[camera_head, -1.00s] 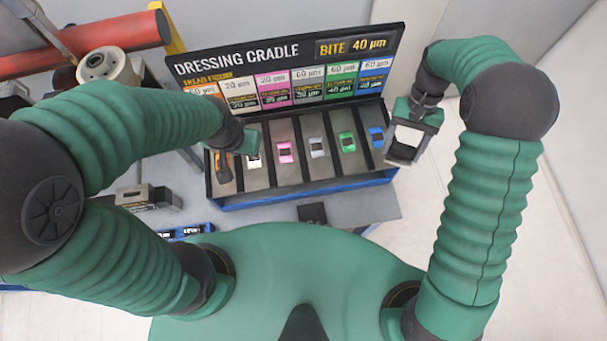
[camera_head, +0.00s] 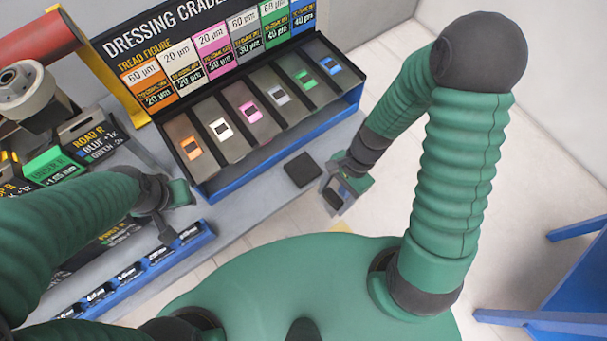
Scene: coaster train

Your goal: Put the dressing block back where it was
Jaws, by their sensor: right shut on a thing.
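The dressing cradle (camera_head: 208,198) is a dark slotted tray with a blue front. Its slots hold orange (camera_head: 190,148), white (camera_head: 221,128), pink (camera_head: 249,112), grey (camera_head: 279,95), green (camera_head: 304,79) and blue (camera_head: 328,66) marked pieces. My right gripper (camera_head: 336,197) is shut on a small block (camera_head: 334,200), which shows dark and grey between the fingers. It is just right of a dark square pad (camera_head: 303,170) on the bench, near the bench edge. My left gripper (camera_head: 172,212) is left of the cradle, above the bench; its jaws are unclear.
A labelled sign board (camera_head: 215,50) stands behind the cradle. A blue rail with several dark labelled pieces (camera_head: 130,272) lies along the front left. A red roller (camera_head: 42,38) and machine parts are at the left. A blue stand (camera_head: 560,280) is on the floor at right.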

